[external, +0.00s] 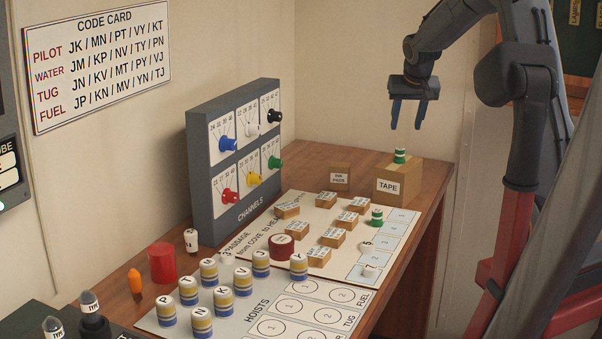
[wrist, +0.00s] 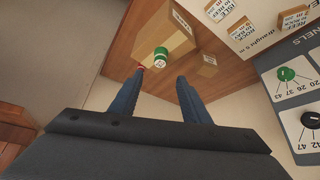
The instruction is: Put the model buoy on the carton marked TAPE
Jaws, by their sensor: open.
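My gripper (external: 407,127) is open and empty, pointing down above the carton, clear of the piece. In the wrist view its two blue fingers (wrist: 160,78) are spread apart. A similar green-and-white piece (external: 377,216) stands on the white board.
A smaller carton (external: 340,177) stands left of the TAPE carton. The white board (external: 395,240) holds several wooden blocks and a dark red round piece (external: 282,246). The grey channels panel (external: 232,165) stands behind. Several banded cylinders, a red cylinder (external: 161,262) and an orange piece (external: 135,281) are at the left.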

